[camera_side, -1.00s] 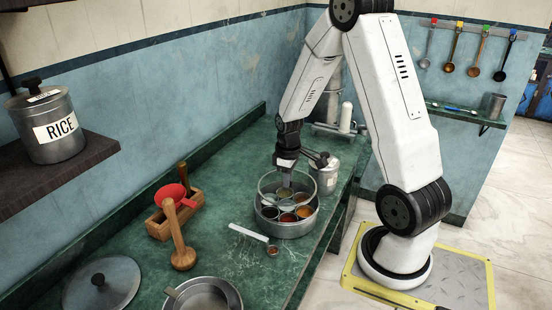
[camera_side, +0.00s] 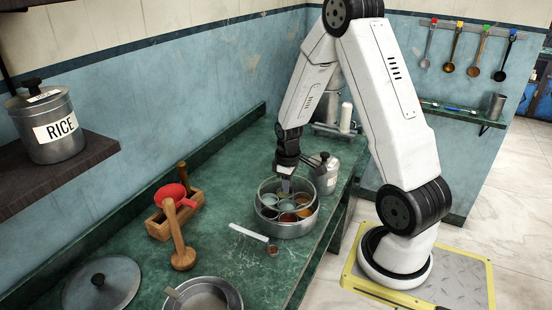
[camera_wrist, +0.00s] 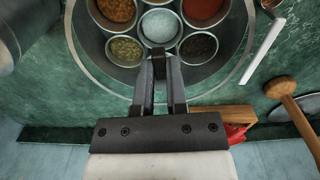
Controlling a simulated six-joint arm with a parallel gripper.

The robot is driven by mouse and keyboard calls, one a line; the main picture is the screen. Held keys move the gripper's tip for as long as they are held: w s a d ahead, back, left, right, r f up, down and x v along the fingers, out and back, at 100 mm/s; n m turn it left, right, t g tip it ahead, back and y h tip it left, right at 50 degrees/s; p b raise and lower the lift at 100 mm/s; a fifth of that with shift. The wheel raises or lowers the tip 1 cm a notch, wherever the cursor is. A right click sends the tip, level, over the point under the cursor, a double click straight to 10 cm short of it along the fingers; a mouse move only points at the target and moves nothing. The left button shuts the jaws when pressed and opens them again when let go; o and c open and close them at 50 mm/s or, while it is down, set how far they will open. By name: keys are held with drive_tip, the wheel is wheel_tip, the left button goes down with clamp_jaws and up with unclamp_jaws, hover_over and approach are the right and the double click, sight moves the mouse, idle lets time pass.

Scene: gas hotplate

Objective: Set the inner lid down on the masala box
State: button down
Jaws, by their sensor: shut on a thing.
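The masala box (camera_side: 287,229) is a round steel box on the green counter, with several small cups of coloured spices inside. It fills the top of the wrist view (camera_wrist: 103,64). My gripper (camera_side: 287,184) points down over the box and is shut on the inner lid, a clear see-through disc whose pale edge (camera_wrist: 243,76) curves around the cups in the wrist view. The fingertips (camera_wrist: 160,62) meet near the middle of the box, by the white-filled cup. The lid is at about the height of the box rim; I cannot tell whether it touches all round.
A labelled steel canister (camera_side: 324,174) stands close behind the box on the right. A white-handled spoon (camera_side: 250,233) lies in front. A wooden masher (camera_side: 181,245), a wooden rack (camera_side: 160,222), a steel pan (camera_side: 236,292) and a steel lid (camera_side: 100,285) are to the left.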

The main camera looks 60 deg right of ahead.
sight(287, 196)
drive_tip(key=shift+f, duration=1.7)
drive_tip(key=shift+f, duration=0.4)
idle(0.3)
drive_tip(key=c, duration=0.6)
unclamp_jaws()
drive_tip(key=shift+r, duration=0.2)
drive_tip(key=shift+r, duration=2.8)
